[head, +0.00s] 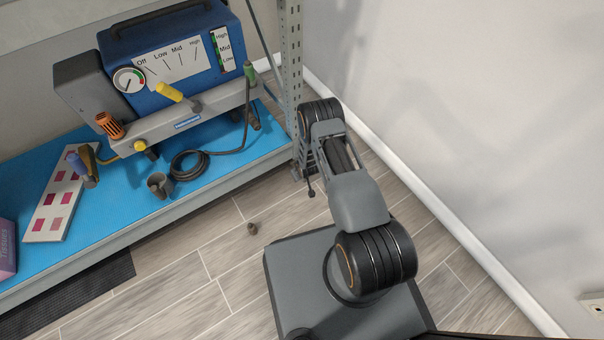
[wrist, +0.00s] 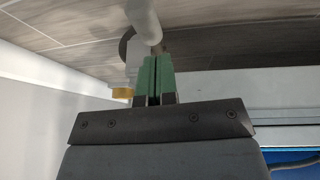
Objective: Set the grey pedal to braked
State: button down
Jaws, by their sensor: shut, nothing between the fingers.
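My gripper (wrist: 157,62) is shut and empty, its two green finger pads together in the wrist view. A pale grey rounded bar (wrist: 145,22) lies just beyond the fingertips, with a dark round shape (wrist: 126,44) partly behind it. A light grey piece with a yellow end (wrist: 122,92) is just left of the fingers. I cannot tell which of these is the grey pedal, or how it is set; whether the fingers touch any of them is unclear. In the head view my arm reaches down beside the rack's front right post, and the pedal cannot be made out there.
The rack post (head: 291,60) and blue shelf (head: 130,215) stand left of my arm. A blue device (head: 165,50) with a dial, knobs and a cable is on the shelf. A small dark object (head: 252,228) lies on the floor. A white wall (head: 450,110) closes the right side.

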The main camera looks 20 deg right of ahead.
jog(key=s+p+v, duration=0.1)
jog(key=p+v, duration=0.2)
jog(key=v, duration=0.7)
jog(key=shift+s+d+f, duration=0.3)
jog(key=shift+s+f, duration=0.1)
jog(key=shift+f, duration=0.1)
notch_tip(320, 180, up, 43)
jog(key=w+m+p, duration=0.1)
jog(key=w+p, duration=0.2)
jog(key=p, duration=1.3)
jog(key=s+r+p, duration=0.5)
jog(key=s+r, duration=0.1)
jog(key=r, duration=0.5)
jog(key=s+r+m+g+p, duration=0.1)
jog(key=s+r+p, duration=0.4)
jog(key=r, duration=0.7)
jog(key=s+a+r+m+p, duration=0.1)
jog(key=s+r+p, duration=0.4)
jog(key=s+r, duration=0.3)
jog(key=v, duration=0.3)
jog(key=shift+w+r, duration=0.25)
jog(key=shift+r, duration=0.25)
